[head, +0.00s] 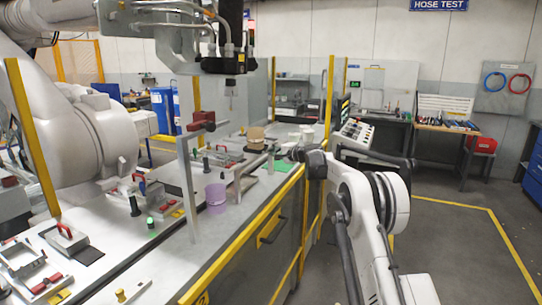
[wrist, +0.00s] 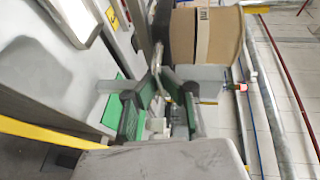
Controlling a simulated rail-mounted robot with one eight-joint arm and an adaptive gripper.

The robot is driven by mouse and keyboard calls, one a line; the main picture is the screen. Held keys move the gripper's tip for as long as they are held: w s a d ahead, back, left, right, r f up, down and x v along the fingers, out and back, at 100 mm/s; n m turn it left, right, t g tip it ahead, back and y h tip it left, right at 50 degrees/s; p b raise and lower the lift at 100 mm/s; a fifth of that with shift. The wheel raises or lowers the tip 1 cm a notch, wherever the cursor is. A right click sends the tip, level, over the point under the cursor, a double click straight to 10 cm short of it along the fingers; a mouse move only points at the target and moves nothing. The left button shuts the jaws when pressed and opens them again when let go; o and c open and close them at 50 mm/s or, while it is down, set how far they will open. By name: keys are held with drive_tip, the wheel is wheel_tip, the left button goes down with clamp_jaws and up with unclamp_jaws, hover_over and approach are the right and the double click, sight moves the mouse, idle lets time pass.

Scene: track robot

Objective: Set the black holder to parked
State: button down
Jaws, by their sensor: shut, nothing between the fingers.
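Several small black upright parts stand on the grey bench in the head view, and I cannot tell for sure which is the black holder. One black upright post (head: 134,205) stands at the left of the bench middle. Another black upright part (head: 206,164) stands farther back, near a grey frame. My gripper (head: 273,153) reaches in from the right over the bench's right edge, apart from both posts. In the wrist view my gripper (wrist: 158,72) has its fingers drawn together at the tips, with nothing held.
A brown cardboard item (wrist: 207,36) is beside my fingertips. A yellow rail (head: 248,232) runs along the bench edge.

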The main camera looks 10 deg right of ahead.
drive_tip(key=shift+w+d, duration=0.45)
drive_tip(key=shift+w, duration=0.15)
drive_tip(key=c, duration=2.4)
unclamp_jaws()
drive_tip(key=shift+d, duration=0.1)
drive_tip(key=o, duration=0.6)
drive_tip(key=shift+d, duration=0.1)
drive_tip(key=shift+c, duration=0.2)
drive_tip(key=v, duration=1.1)
drive_tip(key=shift+s+d+r, duration=0.15)
drive_tip(key=shift+s+d, duration=0.05)
drive_tip(key=shift+s, duration=0.15)
